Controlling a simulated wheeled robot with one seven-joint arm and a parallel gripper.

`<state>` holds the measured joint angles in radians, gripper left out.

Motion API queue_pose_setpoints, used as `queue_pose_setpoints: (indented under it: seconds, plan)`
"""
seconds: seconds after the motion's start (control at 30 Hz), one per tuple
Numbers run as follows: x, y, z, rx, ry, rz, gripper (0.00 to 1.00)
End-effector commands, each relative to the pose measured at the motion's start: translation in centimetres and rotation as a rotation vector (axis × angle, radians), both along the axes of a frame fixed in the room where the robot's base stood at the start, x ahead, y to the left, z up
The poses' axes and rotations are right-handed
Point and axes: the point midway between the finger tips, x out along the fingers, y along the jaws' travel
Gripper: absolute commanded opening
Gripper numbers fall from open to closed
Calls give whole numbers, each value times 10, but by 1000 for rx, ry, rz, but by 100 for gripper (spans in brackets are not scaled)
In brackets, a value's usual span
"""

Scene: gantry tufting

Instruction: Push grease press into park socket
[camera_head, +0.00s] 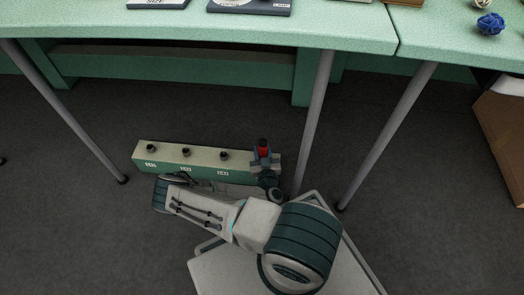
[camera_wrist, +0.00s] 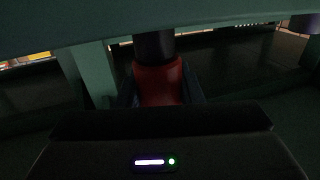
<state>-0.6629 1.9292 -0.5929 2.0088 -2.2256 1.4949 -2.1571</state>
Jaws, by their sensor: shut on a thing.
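The grease press (camera_head: 263,149) is a small red body with a dark top, upright at the right end of a long green block in the head view. In the wrist view the red part of the grease press (camera_wrist: 160,82) shows under a dark cylinder. My gripper (camera_head: 264,162) is shut on it, with blue-grey fingers at its sides. The block (camera_head: 205,158) has several dark round sockets along its pale top, with white labels on its front. The one at the press's place is hidden, so I cannot tell how deep the press sits.
The block lies on the dark floor below a green table (camera_head: 220,30). Grey table legs (camera_head: 315,120) stand just right of the block, and another leg (camera_head: 75,115) stands left. A brown box (camera_head: 500,135) is at the far right.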

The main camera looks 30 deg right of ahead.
Motion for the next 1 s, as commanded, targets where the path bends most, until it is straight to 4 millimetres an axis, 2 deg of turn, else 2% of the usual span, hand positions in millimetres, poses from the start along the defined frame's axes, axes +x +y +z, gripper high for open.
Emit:
queue_pose_setpoints:
  seconds: [0.1, 0.13, 0.2, 0.57, 0.8, 0.87, 0.97, 1.0]
  plan:
    - [0, 0, -3, 0, -1, 0, 6]
    - [0, 0, -2, 0, -1, 0, 38]
    - [0, 0, -2, 0, 0, 0, 58]
    - [0, 0, 1, 0, 1, -1, 58]
    - [0, 0, 32, 1, -1, -2, 58]
    - [0, -2, 24, 3, -1, -7, 58]
    - [2, -3, 31, 7, -4, -5, 58]
    - [2, -2, 44, 5, -2, -1, 58]
